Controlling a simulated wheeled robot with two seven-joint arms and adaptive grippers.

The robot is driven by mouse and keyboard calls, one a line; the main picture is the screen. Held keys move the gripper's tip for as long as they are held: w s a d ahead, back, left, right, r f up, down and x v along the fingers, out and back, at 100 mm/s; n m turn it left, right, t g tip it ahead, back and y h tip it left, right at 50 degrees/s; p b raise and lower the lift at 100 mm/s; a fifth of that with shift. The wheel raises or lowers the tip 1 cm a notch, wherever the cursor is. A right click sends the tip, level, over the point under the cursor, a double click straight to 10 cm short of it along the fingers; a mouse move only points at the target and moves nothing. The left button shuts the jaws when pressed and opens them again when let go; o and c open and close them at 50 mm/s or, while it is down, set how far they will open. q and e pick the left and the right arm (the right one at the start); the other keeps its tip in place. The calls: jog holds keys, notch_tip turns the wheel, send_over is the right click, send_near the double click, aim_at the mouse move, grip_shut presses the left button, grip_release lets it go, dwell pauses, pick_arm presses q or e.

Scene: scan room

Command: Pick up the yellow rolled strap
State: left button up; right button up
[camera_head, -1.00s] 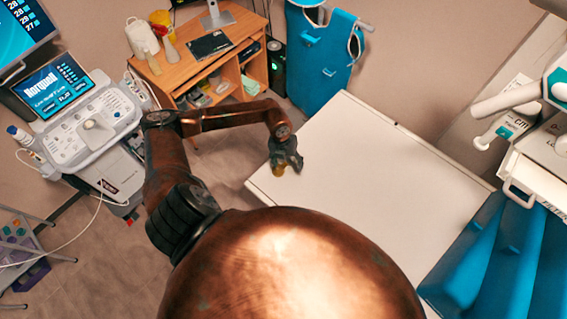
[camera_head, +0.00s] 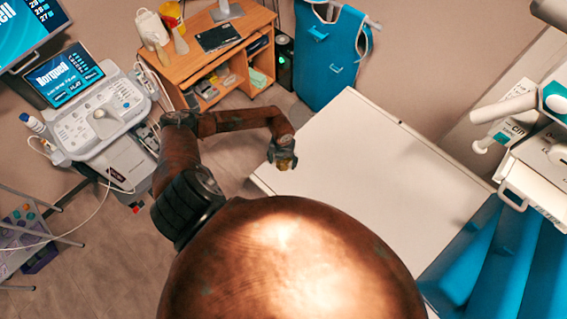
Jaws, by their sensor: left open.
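The yellow rolled strap (camera_head: 286,164) is a small yellowish patch at the left end of the white table (camera_head: 385,180), near its edge. My left gripper (camera_head: 284,158) comes in from the left, points down over that end of the table and is open. Its fingers are right at the strap and cover part of it. I cannot tell whether they touch it or stand on both sides of it. My right gripper is not in view.
The white tabletop is otherwise bare. A wooden desk (camera_head: 195,62) and a blue hanging apron (camera_head: 330,55) stand behind it. An ultrasound machine (camera_head: 100,125) is on the left. Blue drapes (camera_head: 500,265) and white equipment (camera_head: 540,170) are on the right.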

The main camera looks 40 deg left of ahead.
pick_arm(q)
jog(key=c, duration=1.2)
jog(key=shift+r, duration=0.1)
jog(key=shift+c, duration=0.2)
